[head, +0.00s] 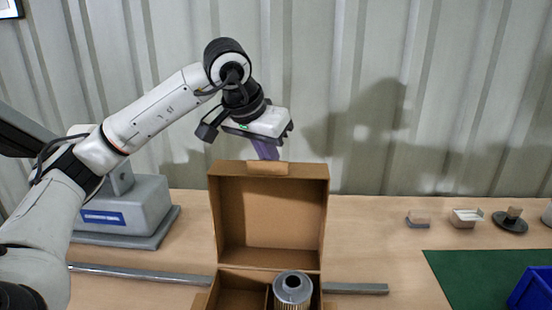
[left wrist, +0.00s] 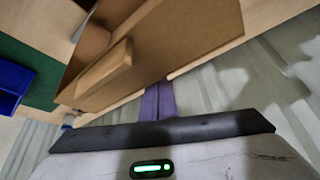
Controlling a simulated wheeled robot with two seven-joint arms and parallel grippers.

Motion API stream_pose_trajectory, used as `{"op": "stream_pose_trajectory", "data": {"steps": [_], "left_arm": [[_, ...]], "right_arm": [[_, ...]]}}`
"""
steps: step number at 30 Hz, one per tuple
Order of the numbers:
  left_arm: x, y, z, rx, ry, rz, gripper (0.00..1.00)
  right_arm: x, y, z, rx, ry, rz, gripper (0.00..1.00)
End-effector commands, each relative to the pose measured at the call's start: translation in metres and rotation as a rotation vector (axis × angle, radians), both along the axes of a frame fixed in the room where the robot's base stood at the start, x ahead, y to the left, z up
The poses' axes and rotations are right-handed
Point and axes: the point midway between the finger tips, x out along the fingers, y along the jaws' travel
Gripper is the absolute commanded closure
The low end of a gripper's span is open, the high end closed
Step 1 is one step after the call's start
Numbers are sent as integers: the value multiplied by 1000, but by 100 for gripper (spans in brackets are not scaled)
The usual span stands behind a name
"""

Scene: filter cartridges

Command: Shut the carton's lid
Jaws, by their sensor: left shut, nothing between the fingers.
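The brown cardboard carton (head: 243,276) stands at the front of the table with its lid (head: 268,220) raised upright at the back. A small tab (head: 268,168) sticks out at the lid's top edge. A metal filter cartridge (head: 292,290) stands in the right compartment of the carton; the left compartment looks empty. My left gripper (head: 268,153) is shut and empty, just behind the lid's top edge, its purple fingers pointing down and partly hidden by the lid. In the left wrist view the fingers (left wrist: 159,98) are together by the lid (left wrist: 165,50); contact is unclear. My right gripper is not in view.
A grey machine (head: 125,213) stands at the left. A metal bar (head: 140,272) lies across the table behind the carton. Several small parts (head: 466,217) sit at the right, near a green mat (head: 450,275) and a blue bin (head: 533,290). A ribbed wall (head: 420,120) is behind.

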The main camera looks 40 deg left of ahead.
Motion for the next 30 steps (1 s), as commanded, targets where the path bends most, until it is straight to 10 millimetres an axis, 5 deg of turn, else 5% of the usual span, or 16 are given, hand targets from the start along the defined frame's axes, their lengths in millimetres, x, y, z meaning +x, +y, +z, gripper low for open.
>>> {"op": "stream_pose_trajectory", "data": {"steps": [30], "left_arm": [[-23,-19,14,0,0,0,100]], "right_arm": [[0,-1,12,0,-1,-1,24]]}}
